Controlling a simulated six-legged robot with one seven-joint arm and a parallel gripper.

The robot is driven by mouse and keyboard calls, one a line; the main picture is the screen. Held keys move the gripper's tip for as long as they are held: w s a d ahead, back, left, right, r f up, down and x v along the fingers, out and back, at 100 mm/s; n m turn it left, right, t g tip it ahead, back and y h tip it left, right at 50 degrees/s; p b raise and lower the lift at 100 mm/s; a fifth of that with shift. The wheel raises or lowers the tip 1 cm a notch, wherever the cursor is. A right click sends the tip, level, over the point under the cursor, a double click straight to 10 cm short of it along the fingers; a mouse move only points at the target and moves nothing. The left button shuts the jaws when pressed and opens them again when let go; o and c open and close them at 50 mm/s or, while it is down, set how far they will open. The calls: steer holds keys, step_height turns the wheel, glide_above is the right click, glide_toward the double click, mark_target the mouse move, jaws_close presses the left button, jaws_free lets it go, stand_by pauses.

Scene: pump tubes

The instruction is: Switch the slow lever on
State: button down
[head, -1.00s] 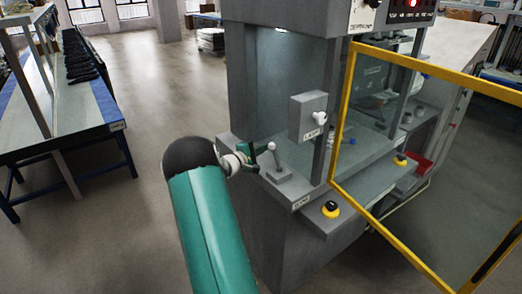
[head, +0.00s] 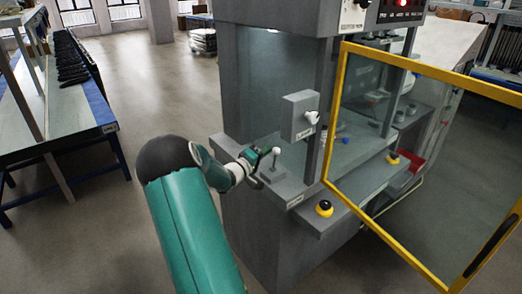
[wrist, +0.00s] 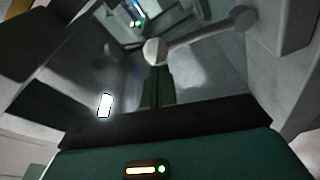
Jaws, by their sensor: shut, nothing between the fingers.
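The slow lever (head: 274,160) is a short stem with a pale ball knob on a small grey base at the machine's front ledge. In the head view its knob leans slightly right of its base. In the wrist view the lever (wrist: 200,36) runs from the knob at the fingertips up to the right. My gripper (head: 264,150) is shut and empty, just left of the knob. In the wrist view my gripper's closed fingers (wrist: 155,75) point at the knob and overlap it; I cannot tell whether they touch.
A grey box with a second white-knobbed lever (head: 311,117) is on the post above right. A yellow-framed clear door (head: 335,115) stands open on the right. A yellow-and-black button (head: 324,208) sits on the lower ledge. Open floor lies left of the machine.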

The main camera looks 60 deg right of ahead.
steer(key=s+m, duration=0.1)
steer(key=s+a+m, duration=0.1)
steer(key=m, duration=0.1)
steer(key=shift+s+f+g, duration=0.1)
steer(key=shift+f+g, duration=0.05)
steer(key=shift+g, duration=0.15)
steer(key=shift+s+a+f+m, duration=0.3)
steer(key=shift+s+a+m, duration=0.05)
steer(key=shift+s+m, duration=0.3)
steer(key=shift+s+a+f+m, duration=0.3)
steer(key=shift+s+a+m, duration=0.05)
steer(key=shift+s+m, duration=0.25)
steer(key=w+a+r, duration=0.1)
steer(key=w+a, duration=0.5)
steer(key=a, duration=0.3)
steer(key=shift+w+a+r+h, duration=0.2)
steer(key=shift+a+h, duration=0.1)
steer(key=shift+a, duration=0.1)
